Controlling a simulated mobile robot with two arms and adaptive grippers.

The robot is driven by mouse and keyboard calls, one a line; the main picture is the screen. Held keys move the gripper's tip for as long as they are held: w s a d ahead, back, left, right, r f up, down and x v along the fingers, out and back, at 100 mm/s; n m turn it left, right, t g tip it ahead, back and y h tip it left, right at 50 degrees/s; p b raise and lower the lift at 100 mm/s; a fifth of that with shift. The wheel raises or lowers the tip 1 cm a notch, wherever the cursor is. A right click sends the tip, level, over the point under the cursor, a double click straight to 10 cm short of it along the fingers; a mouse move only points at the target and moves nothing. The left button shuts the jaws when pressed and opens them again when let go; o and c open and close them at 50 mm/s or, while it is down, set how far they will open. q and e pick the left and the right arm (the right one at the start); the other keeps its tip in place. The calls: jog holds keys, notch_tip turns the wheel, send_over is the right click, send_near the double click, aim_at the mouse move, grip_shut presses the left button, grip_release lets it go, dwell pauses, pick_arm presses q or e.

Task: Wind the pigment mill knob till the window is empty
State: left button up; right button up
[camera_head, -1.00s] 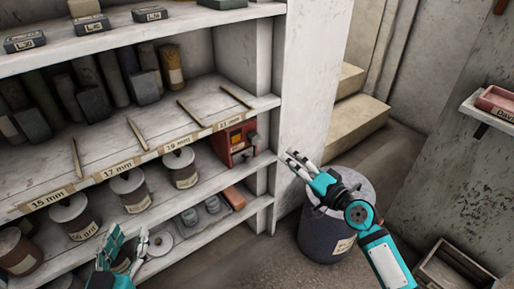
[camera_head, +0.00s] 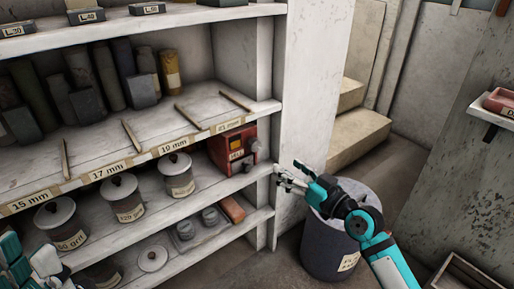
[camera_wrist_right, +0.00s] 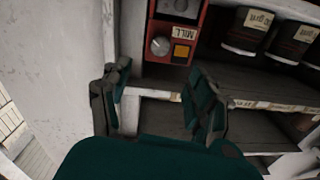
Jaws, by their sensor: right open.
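The red pigment mill (camera_head: 232,143) stands on the middle shelf at its right end. In the right wrist view the mill (camera_wrist_right: 166,18) shows a "MILL" label, a round grey knob (camera_wrist_right: 160,46) and an orange-filled window (camera_wrist_right: 181,51) beside it. My right gripper (camera_head: 280,176) is open and empty, in front of the shelf's right upright, below and right of the mill. In the wrist view the open fingers (camera_wrist_right: 161,95) are apart below the knob, not touching it. My left gripper (camera_head: 30,265) is at the lower left, partly cut off; its opening is unclear.
Lidded pots (camera_head: 177,178) stand left of the mill on the same shelf. Small jars and a brick-coloured block (camera_head: 232,208) lie on the shelf below. A dark bin (camera_head: 330,240) stands under my right arm. The white upright (camera_head: 305,80) borders the shelf.

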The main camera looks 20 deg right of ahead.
aim_at(257, 147)
jog(key=b+x, duration=0.2)
jog(key=x, duration=1.1)
jog(key=shift+w+a, duration=0.1)
jog(key=shift+w, duration=0.2)
jog(key=shift+c, duration=0.2)
jog(key=c, duration=1.1)
